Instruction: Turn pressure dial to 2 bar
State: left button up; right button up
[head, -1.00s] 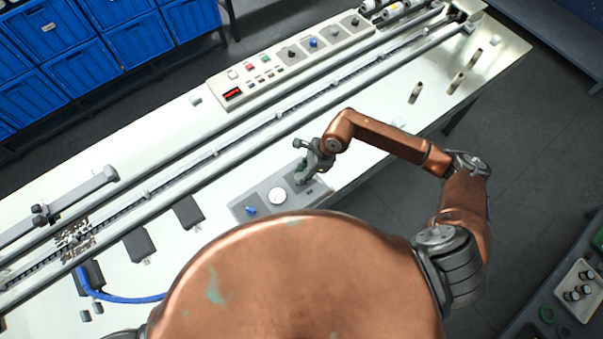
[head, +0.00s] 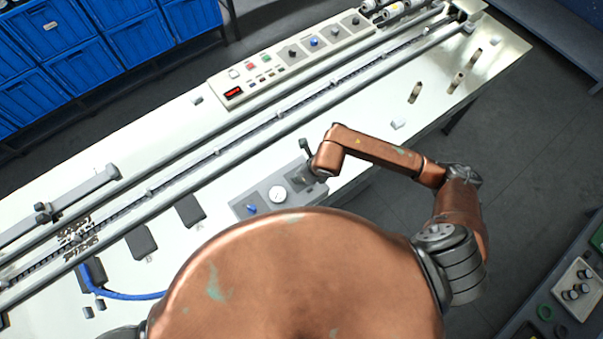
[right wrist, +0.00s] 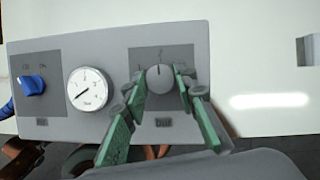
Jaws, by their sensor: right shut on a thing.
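The pressure dial (right wrist: 160,78) is a round grey knob with a pointer line at its top, on a dark square of the grey control panel (right wrist: 118,121) in the right wrist view. My right gripper (right wrist: 160,88) has its green fingers on both sides of the knob, shut on it. The pointer line points about straight up. The panel (head: 243,200) also shows in the head view, where my right gripper hides the knob. A white round gauge (right wrist: 88,89) sits left of the dial; its needle points to the lower left. My left gripper is not in view.
A blue knob (right wrist: 32,84) sits at the panel's left end. In the head view, long metal rails (head: 215,148) run past the panel, with a longer button panel (head: 290,58) behind them. Table surface right of my gripper is mostly clear.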

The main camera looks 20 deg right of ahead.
jog(key=shift+m, duration=0.4)
jog(key=o, duration=1.1)
jog(key=shift+r, duration=0.1)
jog(key=v, duration=1.1)
jog(key=shift+s+r, duration=0.15)
jog(key=shift+r, duration=0.25)
jog(key=shift+a, duration=0.15)
